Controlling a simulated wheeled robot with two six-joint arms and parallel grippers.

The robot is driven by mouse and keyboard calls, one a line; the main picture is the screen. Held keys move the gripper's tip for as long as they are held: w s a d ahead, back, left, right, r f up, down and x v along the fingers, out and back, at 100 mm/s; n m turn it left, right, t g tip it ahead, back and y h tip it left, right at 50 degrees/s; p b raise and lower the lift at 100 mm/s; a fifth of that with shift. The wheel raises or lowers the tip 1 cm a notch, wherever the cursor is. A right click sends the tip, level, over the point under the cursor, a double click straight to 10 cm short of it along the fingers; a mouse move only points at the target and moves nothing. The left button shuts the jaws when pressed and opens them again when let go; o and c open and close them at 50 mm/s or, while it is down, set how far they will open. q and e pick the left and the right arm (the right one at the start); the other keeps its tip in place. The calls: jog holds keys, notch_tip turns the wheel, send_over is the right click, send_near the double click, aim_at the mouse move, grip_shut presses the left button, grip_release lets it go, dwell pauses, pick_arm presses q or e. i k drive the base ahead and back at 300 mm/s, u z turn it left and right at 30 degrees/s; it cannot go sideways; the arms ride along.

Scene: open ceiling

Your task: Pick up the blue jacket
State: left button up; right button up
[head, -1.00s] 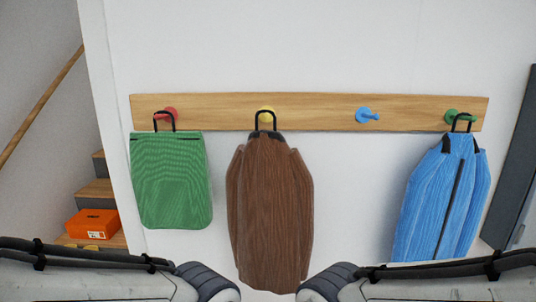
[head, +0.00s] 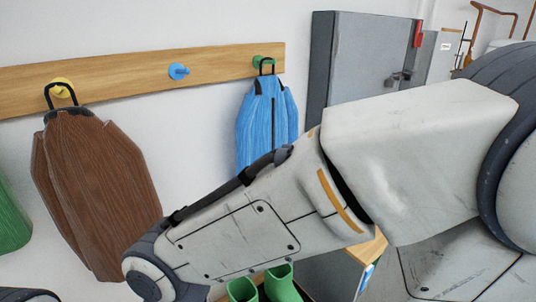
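The blue jacket (head: 266,118) hangs by a black loop from the green peg (head: 264,62) at the right end of the wooden peg rail (head: 130,78). Its lower part is hidden behind my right arm, which crosses the middle and right of the head view. Neither of my grippers shows, so I cannot see whether they are open or shut.
A brown jacket (head: 95,185) hangs from the yellow peg (head: 61,88). The blue peg (head: 179,71) is bare. A green item (head: 12,218) shows at the left edge. A grey cabinet (head: 365,55) stands right of the rail, and green boots (head: 281,283) stand below.

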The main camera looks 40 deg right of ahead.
aim_at(267, 118)
jog(key=k, duration=1)
jog(key=z, duration=1)
jog(key=i, duration=0.8)
jog(key=u, duration=1.45)
